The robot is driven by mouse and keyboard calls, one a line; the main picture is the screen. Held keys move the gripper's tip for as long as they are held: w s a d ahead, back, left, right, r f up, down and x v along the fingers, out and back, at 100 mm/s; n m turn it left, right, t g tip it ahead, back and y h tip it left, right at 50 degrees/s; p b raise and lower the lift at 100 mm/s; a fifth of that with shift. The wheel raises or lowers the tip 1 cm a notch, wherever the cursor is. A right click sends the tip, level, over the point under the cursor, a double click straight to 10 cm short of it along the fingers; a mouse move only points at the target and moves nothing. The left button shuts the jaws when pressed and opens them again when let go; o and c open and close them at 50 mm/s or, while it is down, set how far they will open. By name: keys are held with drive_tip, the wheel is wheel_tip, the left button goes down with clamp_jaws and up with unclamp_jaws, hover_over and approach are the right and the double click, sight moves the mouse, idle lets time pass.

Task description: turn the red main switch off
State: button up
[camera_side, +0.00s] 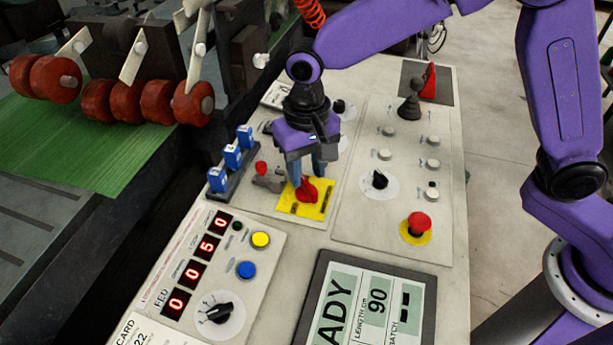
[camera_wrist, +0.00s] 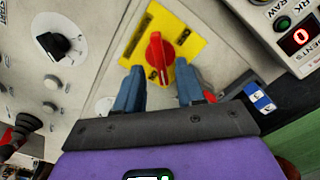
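The red main switch (camera_side: 306,191) is a red rotary handle on a yellow plate (camera_side: 287,206) on the grey control panel. In the wrist view the red handle (camera_wrist: 155,58) lies ahead of the fingertips, on its yellow plate (camera_wrist: 184,42). My gripper (camera_side: 306,178) is right at the switch in the side view, pointing down. In the wrist view my gripper (camera_wrist: 157,78) has its two blue-grey fingers apart, one to each side of the handle's lower end, with a gap on both sides. I cannot tell whether the fingertips reach down beside the handle.
A red mushroom button (camera_side: 419,222) stands to the right, a small red-tipped lever (camera_side: 262,170) and blue breakers (camera_side: 232,157) to the left. Black knobs (camera_side: 380,179) and a black joystick (camera_side: 410,100) rise from the panel. A display (camera_side: 366,305) lies in front.

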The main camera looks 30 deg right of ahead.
sight(306, 189)
drive_tip(key=shift+f, duration=1.4)
clamp_jaws()
